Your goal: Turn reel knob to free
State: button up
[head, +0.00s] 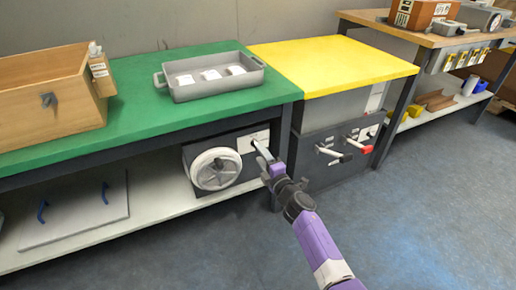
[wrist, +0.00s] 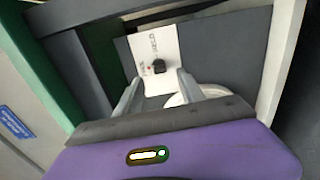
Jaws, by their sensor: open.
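The reel knob (wrist: 159,66) is small and black. It sits on a white label plate (wrist: 154,42) with red and black lettering too small to read surely. In the head view the plate (head: 249,142) is on the dark box under the green bench, and the knob is hidden or too small to make out. My gripper (wrist: 159,77) is open and empty, pointing at the plate. In the wrist view the knob appears between the two fingertips; contact cannot be told. The white reel wheel (head: 216,169) is left of the plate, partly behind my fingers in the wrist view.
A grey tray (head: 205,94) with white packets and a wooden box (head: 40,92) stand on the green bench (head: 135,120). A dark cabinet (head: 325,178) with levers, one red-tipped (head: 361,146), is to the right under the yellow top. The blue floor (head: 440,215) is clear.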

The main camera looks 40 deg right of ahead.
jog(key=shift+p+v, duration=0.5)
jog(key=shift+v, duration=1.4)
